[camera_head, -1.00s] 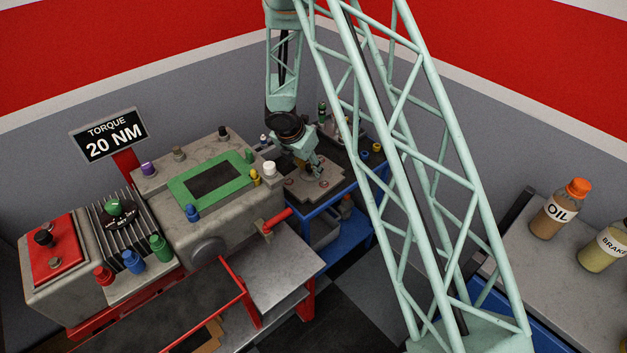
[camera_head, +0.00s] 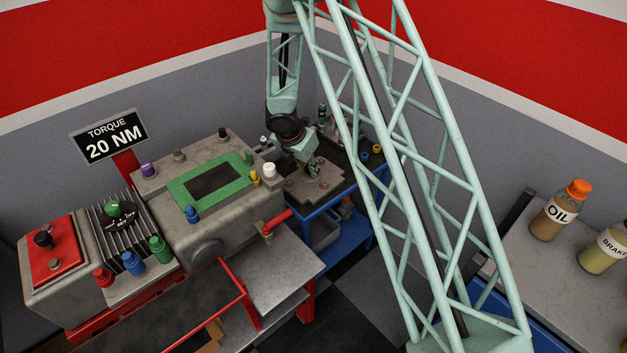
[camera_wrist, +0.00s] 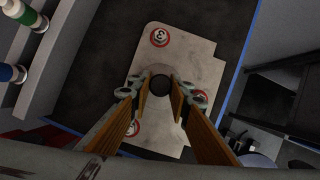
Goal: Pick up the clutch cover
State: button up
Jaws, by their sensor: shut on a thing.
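The clutch cover (camera_head: 326,184) is a flat grey plate with notched edges and red numbered circles. It is over the dark top of the blue cart at the back, and it also shows in the wrist view (camera_wrist: 197,58). My gripper (camera_head: 312,169) points down at its middle. In the wrist view the two fingers (camera_wrist: 160,88) stand on either side of the cover's round dark centre, shut on the cover. I cannot tell whether the cover is clear of the cart top. The fingers hide part of it.
The blue cart (camera_head: 345,232) has a lower shelf with bins. A grey engine block (camera_head: 235,220) with a green-framed opening and coloured caps stands left of it. A red handle (camera_head: 279,221) juts out nearby. Bottles (camera_head: 560,210) stand on a bench at right.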

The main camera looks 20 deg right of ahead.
jog(key=shift+r, duration=0.15)
grip_shut()
jog(key=shift+r+p, duration=1.8)
jog(key=shift+r, duration=3.05)
jog(key=shift+w, duration=0.1)
jog(key=shift+w+d+r+m, duration=0.25)
jog(key=shift+d+r+m, duration=0.2)
jog(key=shift+d+m, duration=0.05)
jog(key=d+r+m+g, duration=0.55)
jog(key=r+m, duration=0.35)
jog(key=m, duration=0.3)
jog(key=s+a+r+m+g+y, duration=0.1)
jog(key=s+a+r+m+y, duration=0.1)
jog(key=a+r+m, duration=0.4)
notch_tip(320, 180, up, 5)
jog(key=m, duration=0.3)
jog(key=shift+s+r+m+g, duration=0.15)
jog(key=shift+s+m+g, duration=0.05)
jog(key=shift+m+g, duration=0.2)
jog(key=shift+a, duration=0.25)
